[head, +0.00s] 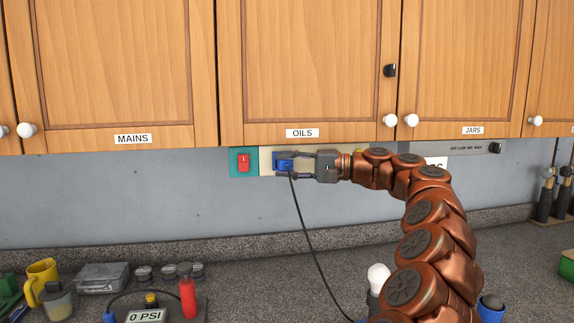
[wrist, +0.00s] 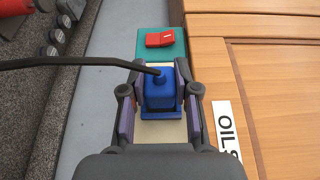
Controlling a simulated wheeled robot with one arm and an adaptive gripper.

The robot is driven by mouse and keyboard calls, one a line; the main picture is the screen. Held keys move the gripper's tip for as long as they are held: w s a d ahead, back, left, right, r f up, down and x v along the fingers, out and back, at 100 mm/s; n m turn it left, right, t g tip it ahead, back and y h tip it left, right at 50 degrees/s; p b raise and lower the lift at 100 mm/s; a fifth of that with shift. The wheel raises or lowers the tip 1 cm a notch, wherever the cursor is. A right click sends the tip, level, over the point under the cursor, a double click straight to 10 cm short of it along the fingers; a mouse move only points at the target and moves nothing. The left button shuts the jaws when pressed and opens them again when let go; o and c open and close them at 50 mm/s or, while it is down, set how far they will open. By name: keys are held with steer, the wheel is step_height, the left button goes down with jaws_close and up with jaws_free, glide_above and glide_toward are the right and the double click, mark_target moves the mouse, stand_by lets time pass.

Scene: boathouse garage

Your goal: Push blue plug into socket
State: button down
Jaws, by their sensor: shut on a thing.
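The blue plug (head: 285,164) is at the wall under the cabinet marked OILS, with a black cable hanging from it to the counter. In the wrist view the plug (wrist: 160,92) sits between the two fingers of my gripper (wrist: 158,105), which is shut on it. My gripper (head: 296,163) reaches it from the right in the head view. The plug is in front of a cream plate (head: 266,167). A blue edge shows on the plate just below the plug in the wrist view. The plug and fingers hide the socket face, so I cannot tell how deep the plug sits.
A teal panel with a red switch (head: 243,161) is left of the plug. Wooden cabinets (head: 310,60) overhang just above.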

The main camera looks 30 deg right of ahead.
steer(key=shift+w+d+p, duration=0.2)
steer(key=shift+w+p, duration=0.25)
steer(key=shift+w, duration=0.05)
steer(key=c, duration=0.8)
jaws_free()
steer(key=shift+s+d, duration=0.1)
steer(key=shift+v, duration=5.85)
steer(key=shift+r, duration=0.1)
